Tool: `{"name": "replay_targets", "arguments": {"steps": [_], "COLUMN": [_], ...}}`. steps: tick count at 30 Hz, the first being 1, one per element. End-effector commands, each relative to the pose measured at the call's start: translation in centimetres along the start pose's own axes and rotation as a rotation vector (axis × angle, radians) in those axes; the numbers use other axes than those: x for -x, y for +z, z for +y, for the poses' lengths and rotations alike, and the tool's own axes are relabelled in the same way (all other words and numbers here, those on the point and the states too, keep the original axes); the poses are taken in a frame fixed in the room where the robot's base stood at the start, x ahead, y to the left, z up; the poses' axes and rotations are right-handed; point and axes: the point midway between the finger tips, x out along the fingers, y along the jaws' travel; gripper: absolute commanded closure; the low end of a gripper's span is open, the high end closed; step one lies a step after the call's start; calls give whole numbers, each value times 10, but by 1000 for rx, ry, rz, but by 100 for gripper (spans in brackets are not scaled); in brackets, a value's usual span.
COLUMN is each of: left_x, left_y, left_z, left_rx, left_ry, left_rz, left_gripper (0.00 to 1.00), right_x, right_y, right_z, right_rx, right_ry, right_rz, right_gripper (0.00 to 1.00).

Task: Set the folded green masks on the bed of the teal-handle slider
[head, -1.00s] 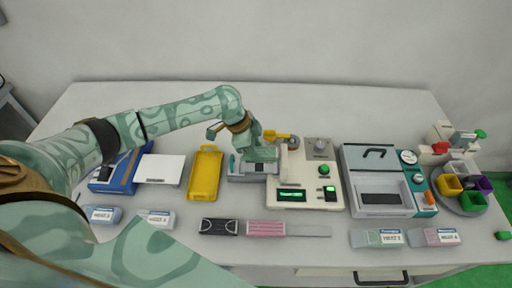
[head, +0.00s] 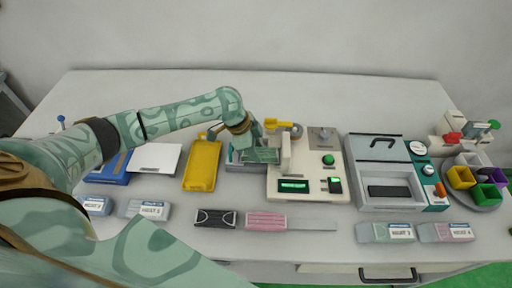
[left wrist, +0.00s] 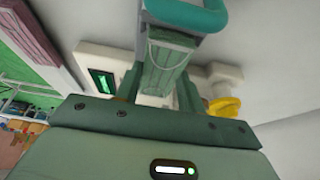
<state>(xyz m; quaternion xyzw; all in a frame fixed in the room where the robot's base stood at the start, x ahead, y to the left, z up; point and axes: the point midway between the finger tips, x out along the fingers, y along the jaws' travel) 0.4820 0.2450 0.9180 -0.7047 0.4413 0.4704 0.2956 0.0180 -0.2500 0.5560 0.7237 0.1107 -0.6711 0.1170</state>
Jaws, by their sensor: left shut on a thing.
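My left gripper (head: 262,148) is shut on the folded green masks (head: 262,156), at the grey slider beside the cream machine. In the left wrist view the pleated green masks (left wrist: 164,73), with a pale ear loop, sit between the fingers. The slider's teal handle (left wrist: 188,14) shows just beyond them. In the head view the slider (head: 243,166) is partly hidden by my gripper and the masks. I cannot tell whether the masks touch its bed. My right gripper is not in view.
The cream machine (head: 309,196) stands close on the right, a yellow tray (head: 202,167) on the left. A black mask (head: 217,218) and a pink mask (head: 266,221) lie in front. A grey-lidded case (head: 383,150) and a bin carousel (head: 487,197) are farther right. The table's back is clear.

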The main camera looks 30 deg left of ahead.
Motion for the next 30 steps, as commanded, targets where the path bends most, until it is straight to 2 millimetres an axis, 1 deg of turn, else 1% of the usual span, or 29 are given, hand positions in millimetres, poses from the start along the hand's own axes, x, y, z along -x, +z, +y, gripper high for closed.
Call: {"name": "replay_targets", "arguments": {"steps": [9, 19, 30], "left_x": [0, 0, -2], "left_y": [0, 0, 1], "left_z": [0, 0, 0], "left_rx": [0, 0, 0], "left_ry": [0, 0, 1], "left_rz": [0, 1, 0], "left_gripper": [82, 82, 82], "right_x": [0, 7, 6], "right_y": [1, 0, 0], "right_z": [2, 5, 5], "right_rx": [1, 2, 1], "right_ry": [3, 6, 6], "right_rz": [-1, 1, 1], "right_gripper": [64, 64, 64]}}
